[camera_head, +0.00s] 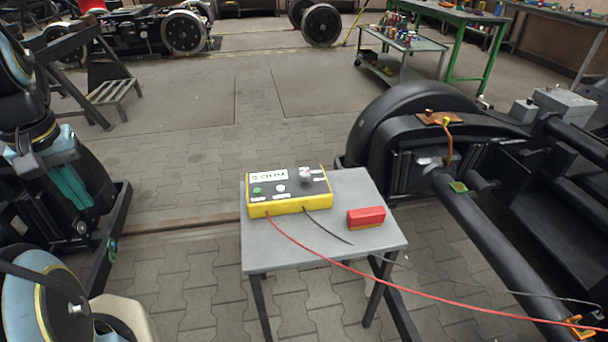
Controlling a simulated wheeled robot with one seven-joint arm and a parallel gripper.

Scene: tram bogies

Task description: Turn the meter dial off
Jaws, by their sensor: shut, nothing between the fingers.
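The meter (289,207) is a yellow box with a black top face, lying on a small grey table in the middle of the view. Its round grey dial (306,175) is at the upper right of the face. The dial's pointer direction is too small to tell. A white display (269,176) with dark characters is at the upper left of the face; the text is hard to read. A green button (257,191) and a white button (280,188) are below it. My arm links show at the left edge; my gripper is not in view.
A red block (366,217) lies right of the meter on the table (300,254). A red cable (400,289) and a black cable run off to the right. A large black bogie (490,230) stands close on the right. Paved floor is free behind the table.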

